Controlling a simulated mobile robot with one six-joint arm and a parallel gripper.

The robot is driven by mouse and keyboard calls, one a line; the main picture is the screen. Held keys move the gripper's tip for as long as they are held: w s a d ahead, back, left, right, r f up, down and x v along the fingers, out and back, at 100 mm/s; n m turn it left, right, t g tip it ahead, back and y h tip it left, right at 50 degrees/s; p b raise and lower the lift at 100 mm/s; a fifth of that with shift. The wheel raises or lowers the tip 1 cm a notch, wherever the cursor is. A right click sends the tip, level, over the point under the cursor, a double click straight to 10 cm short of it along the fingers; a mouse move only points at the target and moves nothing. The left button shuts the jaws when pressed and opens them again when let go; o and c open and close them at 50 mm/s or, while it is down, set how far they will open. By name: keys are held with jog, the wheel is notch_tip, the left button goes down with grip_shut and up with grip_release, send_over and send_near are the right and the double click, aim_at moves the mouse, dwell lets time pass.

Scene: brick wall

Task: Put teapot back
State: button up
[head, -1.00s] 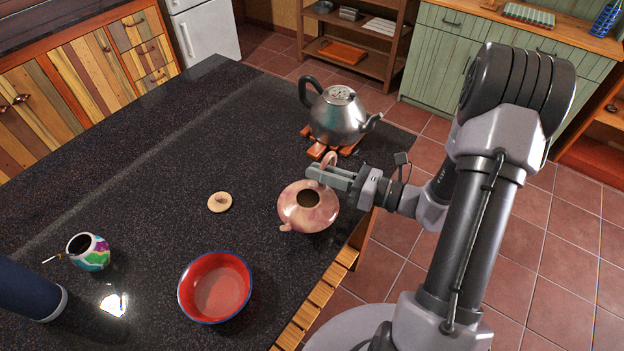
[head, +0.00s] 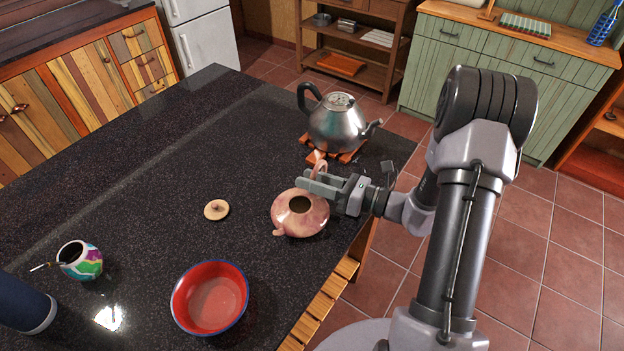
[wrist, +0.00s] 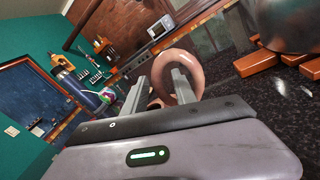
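The pink, mottled teapot (head: 301,222) sits without its lid near the counter's right edge in the head view. Its loop handle (head: 320,162) points up and back, and shows as a ring in the wrist view (wrist: 190,58). My gripper (head: 310,183) is at the handle. In the wrist view its two fingers (wrist: 158,88) stand apart, with one side of the ring between them and one finger seen through the ring's hole. I see a gap, so they look open around the handle. A small tan lid (head: 216,210) lies on the counter left of the teapot.
A metal kettle (head: 337,125) stands on a reddish wooden trivet (head: 318,158) just behind the teapot. A red bowl (head: 210,300) is in front, and a colourful cup (head: 80,262) stands at left. The dark counter (head: 170,150) is clear at the back left.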

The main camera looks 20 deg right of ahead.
jog(key=shift+s+d+r, duration=0.1)
jog(key=shift+d+r, duration=0.05)
jog(key=shift+d, duration=0.1)
jog(key=p+v, duration=0.2)
jog(key=v, duration=0.9)
jog(key=shift+s, duration=0.15)
jog(key=s+a+r+n+g+h, duration=0.1)
jog(key=s+a+r+n+g, duration=0.3)
jog(key=a+n, duration=0.3)
jog(key=s+a+r+n+g+h, duration=0.2)
jog(key=s+a+r+n+g, duration=0.15)
jog(key=a+n+g, duration=0.35)
jog(key=s+a+r+n+t+h+b, duration=0.1)
jog(key=s+r+n+t+h+b, duration=0.2)
jog(key=s+r+n+t+h, duration=0.2)
jog(key=s+n+h, duration=0.1)
jog(key=n+h, duration=0.2)
jog(key=n, duration=0.4)
jog(key=shift+s+a+r+h, duration=0.15)
jog(key=shift+s+a+h, duration=0.1)
jog(key=shift+a+h, duration=0.05)
